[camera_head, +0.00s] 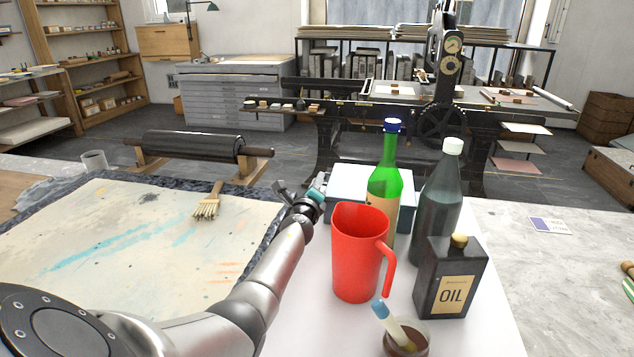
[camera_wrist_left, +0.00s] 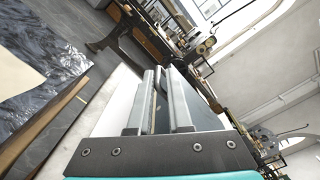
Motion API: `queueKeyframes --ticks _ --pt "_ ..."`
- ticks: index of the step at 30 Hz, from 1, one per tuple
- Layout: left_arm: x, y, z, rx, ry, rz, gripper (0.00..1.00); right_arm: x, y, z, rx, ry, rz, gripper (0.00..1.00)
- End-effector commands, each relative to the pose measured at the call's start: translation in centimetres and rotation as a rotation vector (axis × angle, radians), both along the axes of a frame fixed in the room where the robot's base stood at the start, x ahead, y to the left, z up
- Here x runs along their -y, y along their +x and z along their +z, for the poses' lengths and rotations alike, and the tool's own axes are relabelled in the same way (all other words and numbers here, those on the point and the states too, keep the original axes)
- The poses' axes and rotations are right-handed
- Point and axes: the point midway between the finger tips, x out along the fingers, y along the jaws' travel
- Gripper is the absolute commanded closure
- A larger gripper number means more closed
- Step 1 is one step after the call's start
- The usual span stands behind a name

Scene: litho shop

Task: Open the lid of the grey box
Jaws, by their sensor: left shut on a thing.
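The grey box (camera_head: 350,180) stands at the far end of the white tabletop, behind the red jug and the green bottle, which hide much of it. Its pale lid looks down or nearly so; I cannot tell whether it is slightly raised. My left gripper (camera_head: 318,189) is at the box's left edge. In the left wrist view its two fingers (camera_wrist_left: 160,100) are nearly together with a thin edge between them, which seems to be the lid's. My right gripper is not in view.
The red jug (camera_head: 358,255), green bottle (camera_head: 383,185), dark bottle (camera_head: 437,205) and oil can (camera_head: 452,280) crowd the area right of my left arm. A brush in a jar (camera_head: 406,341) stands in front. A brush (camera_head: 207,205) lies on the stained sheet (camera_head: 130,245) at left.

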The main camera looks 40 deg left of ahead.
Motion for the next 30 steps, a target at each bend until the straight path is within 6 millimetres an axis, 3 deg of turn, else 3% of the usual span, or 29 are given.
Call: queueKeyframes --ticks 11,21,30 --pt "-0.1 0.1 1.6 -0.016 0.042 0.002 1.00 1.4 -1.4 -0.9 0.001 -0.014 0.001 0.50" --pt "0.3 0.3 4.2 -0.058 0.122 0.001 1.00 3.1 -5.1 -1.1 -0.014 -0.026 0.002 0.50" --pt "0.8 0.6 6.6 -0.104 0.205 -0.001 1.00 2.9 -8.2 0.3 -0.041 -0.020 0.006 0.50"
